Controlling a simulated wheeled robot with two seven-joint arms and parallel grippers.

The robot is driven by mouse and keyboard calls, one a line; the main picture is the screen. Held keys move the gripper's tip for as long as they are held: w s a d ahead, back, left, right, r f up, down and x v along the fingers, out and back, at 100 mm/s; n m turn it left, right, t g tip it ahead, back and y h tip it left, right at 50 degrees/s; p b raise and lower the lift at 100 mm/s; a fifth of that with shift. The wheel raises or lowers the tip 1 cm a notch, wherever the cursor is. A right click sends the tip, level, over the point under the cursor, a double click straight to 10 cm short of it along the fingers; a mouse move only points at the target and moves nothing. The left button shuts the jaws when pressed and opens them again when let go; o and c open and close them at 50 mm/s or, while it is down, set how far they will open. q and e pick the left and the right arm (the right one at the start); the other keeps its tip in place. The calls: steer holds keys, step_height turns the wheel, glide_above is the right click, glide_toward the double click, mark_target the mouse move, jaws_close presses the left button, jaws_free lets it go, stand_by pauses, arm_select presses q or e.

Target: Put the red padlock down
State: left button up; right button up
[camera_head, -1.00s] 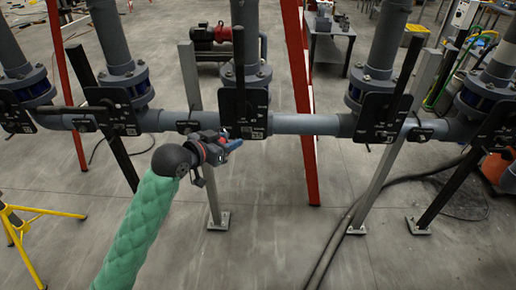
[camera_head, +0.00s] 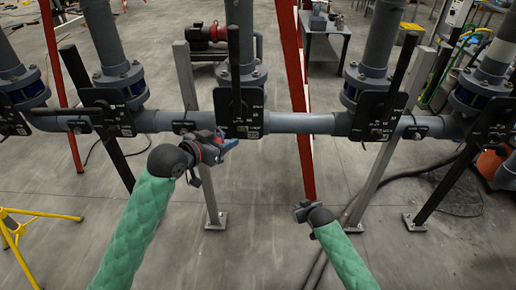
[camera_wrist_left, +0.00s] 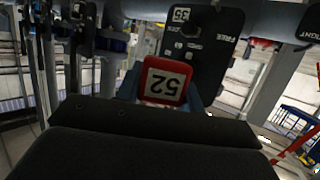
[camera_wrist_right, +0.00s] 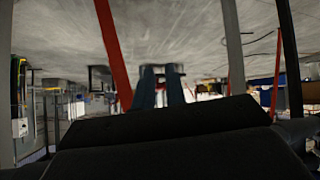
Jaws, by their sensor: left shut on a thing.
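The red padlock (camera_wrist_left: 165,82), with a white label reading 52, sits between the blue fingers of my left gripper in the left wrist view. My left gripper (camera_head: 228,146) is shut on it, just below the grey pipe and near the middle black valve plate (camera_head: 240,112). In the head view the padlock is small and mostly hidden by the gripper. My right gripper (camera_head: 302,211) is low at the centre right, apart from the pipe. Its blue fingers (camera_wrist_right: 160,90) show a narrow gap with nothing seen between them.
The grey horizontal pipe (camera_head: 300,123) runs across, with several valves and black lever handles. A yellow stand (camera_head: 15,225) is at lower left. Black hoses (camera_head: 400,172) lie at right.

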steer(key=w+a+r+n+t+y, duration=0.15)
steer(key=a+r, duration=0.25)
steer(key=r, duration=0.8)
steer(key=a+r+n+t+y, duration=0.1)
steer(key=a+r+y, duration=0.25)
steer(key=r, duration=0.85)
steer(key=n+g+y, duration=0.1)
steer(key=n+y, duration=0.5)
steer(key=y, duration=0.1)
glide_toward(221, 132)
steer(key=shift+v, duration=0.75)
steer(key=x, duration=1.1)
steer(key=shift+w+a, duration=0.2)
steer(key=shift+a, duration=0.15)
steer(key=shift+c, duration=0.2)
